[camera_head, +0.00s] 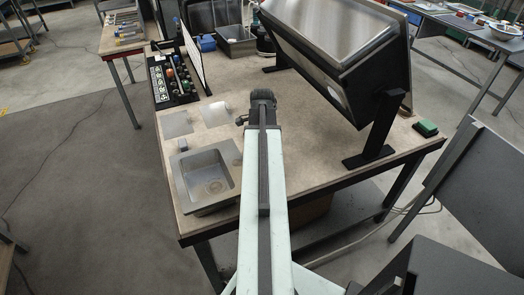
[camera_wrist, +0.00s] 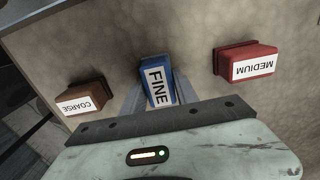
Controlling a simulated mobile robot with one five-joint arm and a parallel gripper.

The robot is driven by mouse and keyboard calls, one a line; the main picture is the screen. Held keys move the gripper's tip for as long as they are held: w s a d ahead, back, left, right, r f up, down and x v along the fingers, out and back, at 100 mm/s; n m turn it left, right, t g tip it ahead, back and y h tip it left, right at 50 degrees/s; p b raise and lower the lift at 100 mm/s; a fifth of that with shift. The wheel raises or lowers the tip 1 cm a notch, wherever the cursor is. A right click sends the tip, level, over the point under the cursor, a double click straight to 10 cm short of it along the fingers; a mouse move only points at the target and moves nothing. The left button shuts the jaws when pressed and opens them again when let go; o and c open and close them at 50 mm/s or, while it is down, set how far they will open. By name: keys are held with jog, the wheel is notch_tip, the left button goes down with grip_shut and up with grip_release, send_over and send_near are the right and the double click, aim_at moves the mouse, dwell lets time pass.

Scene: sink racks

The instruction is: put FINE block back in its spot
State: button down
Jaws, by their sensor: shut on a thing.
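The FINE block (camera_wrist: 157,84) is blue with a white label and sits between the fingers of my gripper (camera_wrist: 154,88) in the wrist view. My gripper is shut on it; I cannot tell whether the block touches the surface below. The brown COARSE block (camera_wrist: 85,99) is to its left, and the red MEDIUM block (camera_wrist: 246,62) to its right, both apart from the gripper. In the head view my gripper (camera_head: 262,97) is over the middle of the table, largely seen from behind, and the FINE block is hidden there. No empty spot is clearly visible.
The table (camera_head: 300,150) holds a small sink basin (camera_head: 207,180) at front left. A rack of small items (camera_head: 172,80) is at left. A green block (camera_head: 425,128) lies near the right edge.

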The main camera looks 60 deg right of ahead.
jog(key=shift+s+a+f, duration=0.3)
jog(key=shift+f, duration=0.05)
jog(key=c, duration=0.9)
grip_release()
jog(key=shift+w+d+r+p, duration=0.1)
jog(key=shift+d+r+p, duration=0.05)
jog(key=shift+r+p, duration=0.45)
notch_tip(320, 180, up, 12)
jog(key=p, duration=1.2)
jog(key=shift+w+d+f, duration=0.1)
jog(key=shift+w+d, duration=0.05)
